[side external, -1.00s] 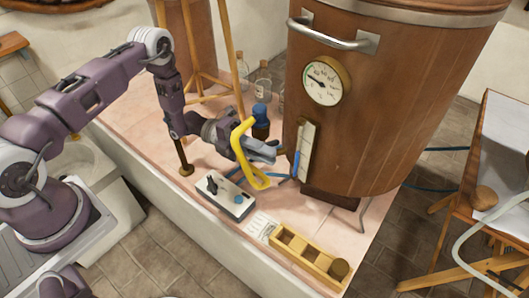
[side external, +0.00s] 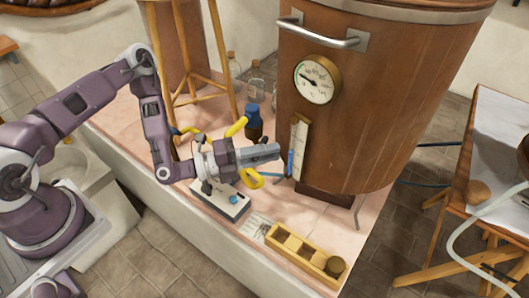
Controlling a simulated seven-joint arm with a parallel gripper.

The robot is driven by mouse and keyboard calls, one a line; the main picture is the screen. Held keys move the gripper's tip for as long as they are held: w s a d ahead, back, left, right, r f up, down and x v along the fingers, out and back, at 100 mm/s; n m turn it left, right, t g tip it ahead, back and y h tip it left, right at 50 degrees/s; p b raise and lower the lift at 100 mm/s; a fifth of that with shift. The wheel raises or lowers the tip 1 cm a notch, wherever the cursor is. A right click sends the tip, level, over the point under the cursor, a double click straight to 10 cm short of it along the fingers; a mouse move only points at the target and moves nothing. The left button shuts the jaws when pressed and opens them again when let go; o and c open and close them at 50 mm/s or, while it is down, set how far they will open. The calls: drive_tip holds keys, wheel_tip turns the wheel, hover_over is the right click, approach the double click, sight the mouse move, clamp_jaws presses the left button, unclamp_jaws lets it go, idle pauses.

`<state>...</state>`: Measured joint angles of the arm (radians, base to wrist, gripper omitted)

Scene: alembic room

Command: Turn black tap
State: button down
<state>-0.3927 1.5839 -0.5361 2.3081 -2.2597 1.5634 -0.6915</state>
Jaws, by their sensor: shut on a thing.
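My gripper (side external: 272,153) is a grey hand reaching right, its front end close to the lower wall of the brown wooden vat (side external: 395,110). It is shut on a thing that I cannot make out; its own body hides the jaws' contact. Yellow curved parts (side external: 251,180) show around the hand. I cannot tell whether this dark part is the black tap.
A white strip with a blue piece (side external: 291,162) is at the vat's front. A dial gauge (side external: 317,80) is above. A blue-capped dark bottle (side external: 254,124) stands behind my gripper. A wooden rack (side external: 304,255) lies at the front. A wooden table (side external: 490,150) stands right.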

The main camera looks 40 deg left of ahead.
drive_tip(key=shift+w+d+n+t+y, duration=0.1)
drive_tip(key=shift+w+n+t+y, duration=0.15)
drive_tip(key=shift+n+t+y, duration=0.7)
drive_tip(key=shift+w+d+n+t+y, duration=0.15)
drive_tip(key=shift+n+t+y, duration=0.45)
drive_tip(key=shift+y, duration=0.65)
drive_tip(key=shift+w+n, duration=0.1)
drive_tip(key=shift+n, duration=0.15)
drive_tip(key=c, duration=1.4)
unclamp_jaws()
drive_tip(key=shift+o, duration=0.2)
drive_tip(key=v, duration=0.7)
